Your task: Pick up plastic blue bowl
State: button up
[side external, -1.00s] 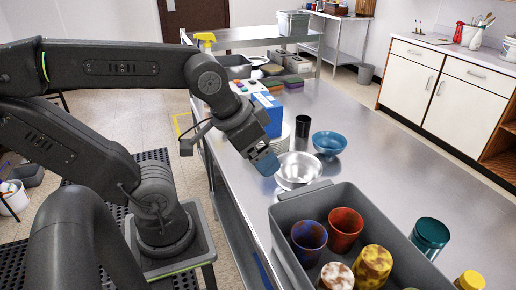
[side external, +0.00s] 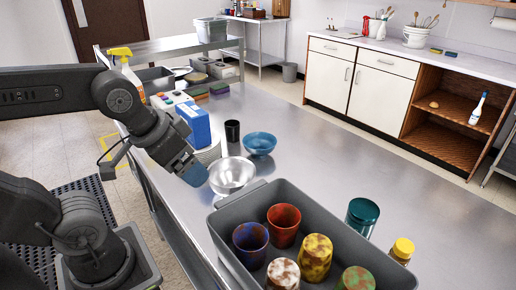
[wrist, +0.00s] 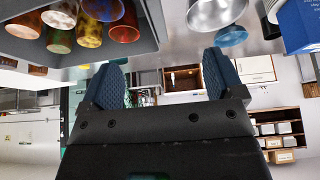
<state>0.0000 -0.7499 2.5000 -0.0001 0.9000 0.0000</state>
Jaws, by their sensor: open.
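The blue bowl (side external: 260,144) stands upright on the steel table, behind and to the right of a shiny metal bowl (side external: 231,176). My gripper (side external: 194,172) hangs above the table's left edge, beside the metal bowl and apart from the blue bowl. Its two blue fingers (wrist: 163,82) are spread in the wrist view with nothing between them.
A grey bin (side external: 300,215) with several colourful cups stands in front. A black cup (side external: 232,131), a blue box (side external: 195,125) and stacked plates (side external: 209,155) stand near the bowls. A teal cup (side external: 361,216) and a yellow-topped jar (side external: 402,250) stand right of the bin. The table's right side is clear.

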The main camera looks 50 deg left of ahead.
jog(key=shift+c, duration=0.3)
jog(key=c, duration=0.9)
jog(key=w+a+m+g+y, duration=0.1)
jog(key=w+a+m, duration=0.4)
jog(key=w, duration=0.4)
jog(key=w+a+m+g, duration=0.1)
jog(key=w+a+m, duration=0.35)
jog(key=w, duration=0.55)
jog(key=w+a+f+m, duration=0.4)
jog(key=w+a+f, duration=0.2)
jog(key=w+a, duration=0.15)
jog(key=shift+s+a+x, duration=0.2)
jog(key=shift+a+x, duration=0.05)
jog(key=shift+x, duration=2.05)
jog(key=shift+s+a+x, duration=0.25)
jog(key=shift+a+x, duration=0.05)
jog(key=shift+x, duration=2)
jog(key=shift+s+a+x, duration=0.2)
jog(key=shift+a+x, duration=0.05)
jog(key=shift+x, duration=2.1)
